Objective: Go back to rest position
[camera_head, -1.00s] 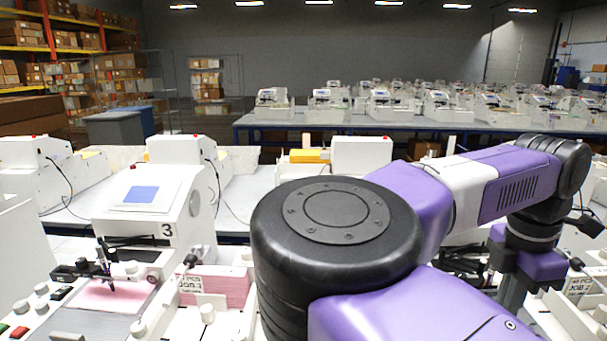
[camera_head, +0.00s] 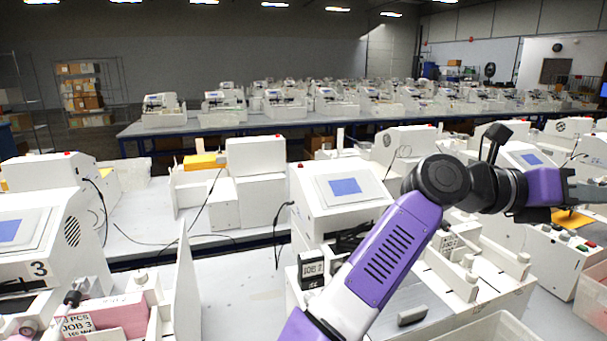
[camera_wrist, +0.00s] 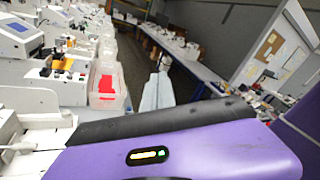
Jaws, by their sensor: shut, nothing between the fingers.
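My arm, purple and black, crosses the right half of the head view, bent up at a dark joint and reaching right. My gripper (camera_head: 588,188) is the dark end at the right edge of the head view. It is shut and holds nothing. It is in the air above the white machines at the right. In the wrist view a purple and black part of my arm with a small lit strip fills the lower part, and the fingertips cannot be made out.
A white plotter with a blue screen (camera_head: 345,187) stands behind my arm. Machine 3 (camera_head: 38,235) with pink paper (camera_head: 120,318) is at the left. A machine with orange paper (camera_head: 572,218) is below my gripper. A clear bin with red contents (camera_wrist: 106,84) shows in the wrist view.

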